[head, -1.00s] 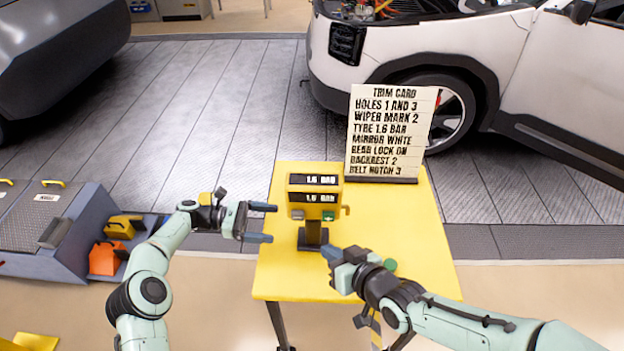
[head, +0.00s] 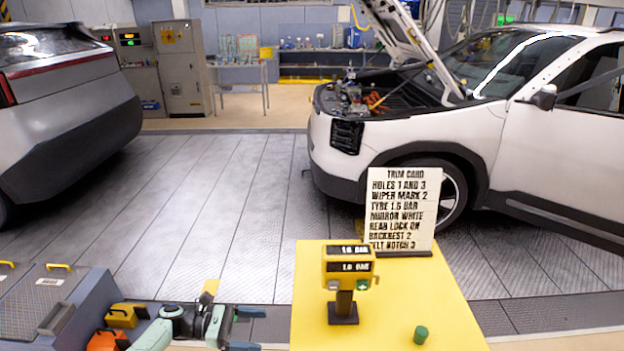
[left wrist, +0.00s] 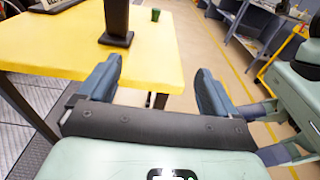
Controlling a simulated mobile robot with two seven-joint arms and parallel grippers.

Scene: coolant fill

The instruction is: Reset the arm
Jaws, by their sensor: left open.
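My left gripper (head: 246,329) is open and empty at the bottom of the head view, left of the yellow table (head: 430,300). Its two blue-grey fingers also show apart in the left wrist view (left wrist: 157,85), with the table (left wrist: 160,58) beyond them. My right gripper is not in the head view. A green link of what looks like my other arm stands at the right edge of the left wrist view.
The yellow gauge (head: 348,265) stands on the table with a green cap (head: 421,334) and the trim card (head: 403,210). The floor between is clear.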

